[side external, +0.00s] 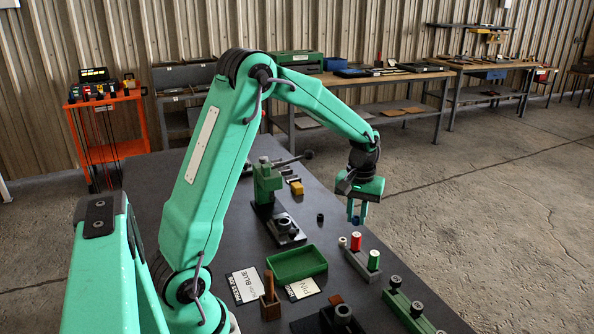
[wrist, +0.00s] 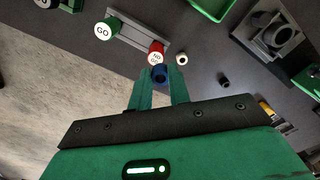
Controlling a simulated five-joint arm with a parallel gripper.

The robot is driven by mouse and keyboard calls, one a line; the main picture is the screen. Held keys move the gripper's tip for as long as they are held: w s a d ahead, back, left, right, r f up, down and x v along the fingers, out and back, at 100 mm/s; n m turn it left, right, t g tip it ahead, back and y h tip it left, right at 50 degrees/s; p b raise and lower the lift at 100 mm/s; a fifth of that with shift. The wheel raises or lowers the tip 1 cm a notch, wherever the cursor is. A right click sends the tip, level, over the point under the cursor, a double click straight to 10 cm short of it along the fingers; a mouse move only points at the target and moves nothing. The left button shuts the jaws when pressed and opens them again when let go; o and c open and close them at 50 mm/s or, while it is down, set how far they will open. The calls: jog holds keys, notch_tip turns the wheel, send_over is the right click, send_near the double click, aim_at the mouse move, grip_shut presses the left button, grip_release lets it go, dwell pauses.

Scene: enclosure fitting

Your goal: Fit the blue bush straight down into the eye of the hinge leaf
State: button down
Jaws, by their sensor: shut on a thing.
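My gripper (side external: 357,208) points down, high over the right side of the dark bench. It is shut on the blue bush (side external: 355,220), which sticks out below the fingertips. In the wrist view the blue bush (wrist: 160,74) sits between the two green fingers. A dark block with a raised round eye (side external: 284,226), which looks like the hinge leaf in its holder, stands to the left of the bush, beside a green upright. The wrist view shows this block (wrist: 275,35) at the upper right, apart from my gripper. The eye's inside is not clear.
A rack with red (side external: 356,241) and green (side external: 374,261) gauges stands below and right of my gripper. A small dark ring (side external: 320,217) and a pale ring (side external: 342,241) are nearby. A green tray (side external: 296,264) and label cards lie nearer. Another ringed block (side external: 342,314) is in front.

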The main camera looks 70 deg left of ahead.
dwell(0.3)
jog(key=s+a+r, duration=0.1)
jog(key=s+a, duration=1.2)
jog(key=a, duration=0.3)
jog(key=shift+s+f, duration=0.1)
jog(key=shift+f, duration=2.75)
jog(key=shift+f, duration=0.75)
jog(key=c, duration=1.2)
grip_release()
jog(key=shift+c, duration=0.2)
